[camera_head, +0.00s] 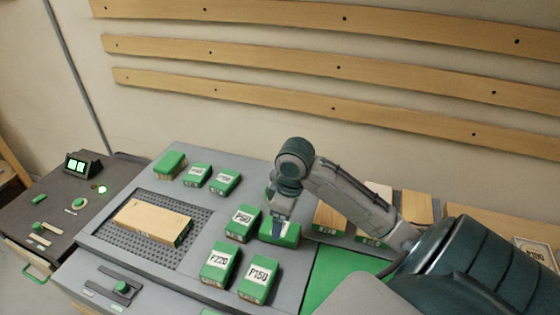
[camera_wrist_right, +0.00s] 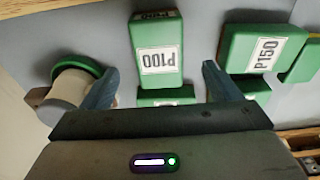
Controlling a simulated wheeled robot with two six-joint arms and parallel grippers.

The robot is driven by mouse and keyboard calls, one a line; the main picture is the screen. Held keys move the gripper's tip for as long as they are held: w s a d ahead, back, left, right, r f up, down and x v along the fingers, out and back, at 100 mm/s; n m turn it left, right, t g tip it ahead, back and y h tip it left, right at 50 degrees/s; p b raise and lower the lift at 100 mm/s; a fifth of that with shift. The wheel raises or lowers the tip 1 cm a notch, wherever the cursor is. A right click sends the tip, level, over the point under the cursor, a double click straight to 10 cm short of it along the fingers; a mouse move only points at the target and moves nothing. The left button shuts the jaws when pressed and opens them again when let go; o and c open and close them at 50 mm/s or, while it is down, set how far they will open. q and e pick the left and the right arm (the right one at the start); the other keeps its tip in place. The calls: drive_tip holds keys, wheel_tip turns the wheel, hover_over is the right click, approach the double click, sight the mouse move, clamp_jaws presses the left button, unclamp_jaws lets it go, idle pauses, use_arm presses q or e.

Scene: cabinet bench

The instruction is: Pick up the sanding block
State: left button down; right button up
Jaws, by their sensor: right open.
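Several green sanding blocks with white grit labels lie on the grey bench. In the head view, a block marked P220 (camera_head: 219,262) and one marked P150 (camera_head: 258,282) lie at the front. Another labelled block (camera_head: 242,224) lies behind them, beside a green block (camera_head: 290,236) under my right gripper (camera_head: 278,226). My right gripper points down, open and empty. In the wrist view, a block marked P100 (camera_wrist_right: 158,50) lies ahead of the gap between its fingers (camera_wrist_right: 160,88). A second green block (camera_wrist_right: 165,97) is partly hidden by the gripper body. My left gripper is out of view.
A wooden board (camera_head: 152,221) lies on the perforated panel (camera_head: 205,222) at left. Small green blocks (camera_head: 171,165) stand at the back. A cylinder with a green rim (camera_wrist_right: 75,82) is beside the gripper in the wrist view. Wooden pieces (camera_head: 330,217) lie right of the gripper.

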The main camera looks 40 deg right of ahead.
sight(290, 234)
drive_tip(key=shift+f, duration=0.65)
drive_tip(key=f, duration=0.3)
drive_tip(key=f+p, duration=0.1)
drive_tip(key=shift+w+a+f, duration=0.15)
drive_tip(key=shift+w+f, duration=0.1)
drive_tip(key=shift+w, duration=0.15)
drive_tip(key=shift+f, duration=0.3)
drive_tip(key=shift+c, duration=0.6)
drive_tip(key=c, duration=1.1)
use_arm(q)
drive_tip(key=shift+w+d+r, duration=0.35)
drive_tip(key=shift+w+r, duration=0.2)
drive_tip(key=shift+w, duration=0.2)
use_arm(e)
drive_tip(key=shift+w, duration=0.1)
